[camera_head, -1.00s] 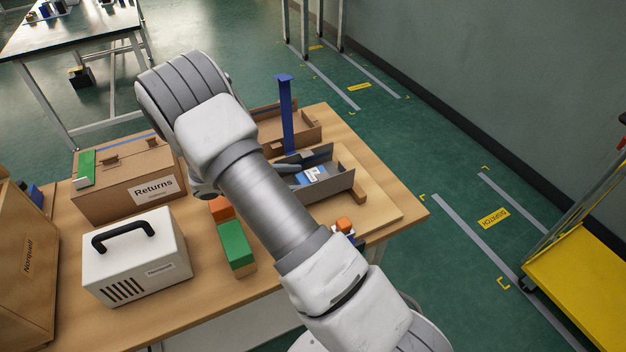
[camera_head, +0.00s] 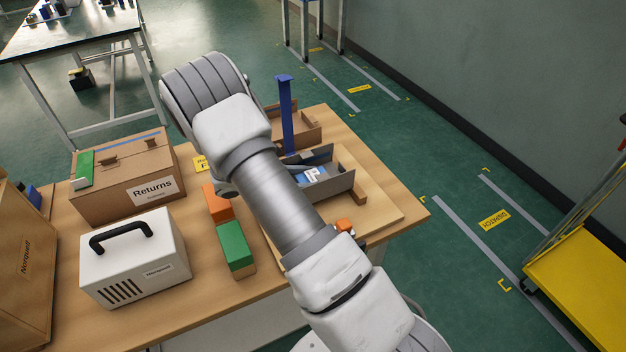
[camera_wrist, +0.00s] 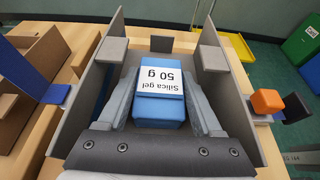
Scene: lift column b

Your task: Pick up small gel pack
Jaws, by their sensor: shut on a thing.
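The small gel pack (camera_wrist: 160,98) is blue with a white label reading "Silica gel 50 g", upside down in the wrist view. My gripper (camera_wrist: 163,95) has one finger along each side of it and is shut on it. The pack is within the walls of a grey open bin (camera_wrist: 87,100). I cannot tell whether it touches the bin floor. In the head view the pack (camera_head: 311,175) shows in the grey bin (camera_head: 338,186), partly behind my arm, and my gripper is mostly hidden.
A blue post (camera_head: 286,115) and an open cardboard box (camera_head: 298,132) stand just behind the bin. Left are a Returns box (camera_head: 125,178), a white case (camera_head: 135,262) and green and orange blocks (camera_head: 235,245). An orange-topped item (camera_head: 343,225) sits near the table's right edge.

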